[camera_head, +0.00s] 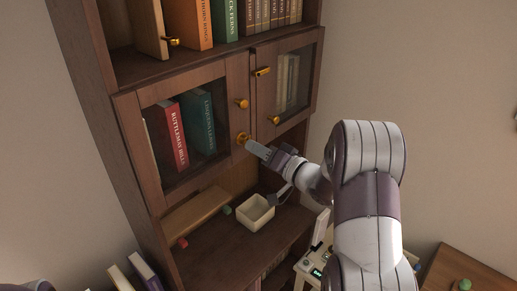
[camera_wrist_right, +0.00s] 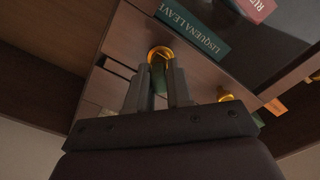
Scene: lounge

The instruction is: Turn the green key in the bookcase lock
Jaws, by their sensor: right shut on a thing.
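The bookcase lock is a round brass fitting (camera_head: 242,138) on the left glass door (camera_head: 228,120), near the door's right edge. My right gripper (camera_head: 258,150) reaches it from the right with its fingertips close to the lock. In the right wrist view the brass lock (camera_wrist_right: 160,53) lies just beyond the fingertips. The green key (camera_wrist_right: 159,76) shows between the two fingers (camera_wrist_right: 158,88), which are shut on it, and it points at the lock. How deep it sits in the lock is hidden. In the head view the key is hidden by the fingers. My left gripper is out of view.
A small side table (camera_head: 305,268) stands at lower right.

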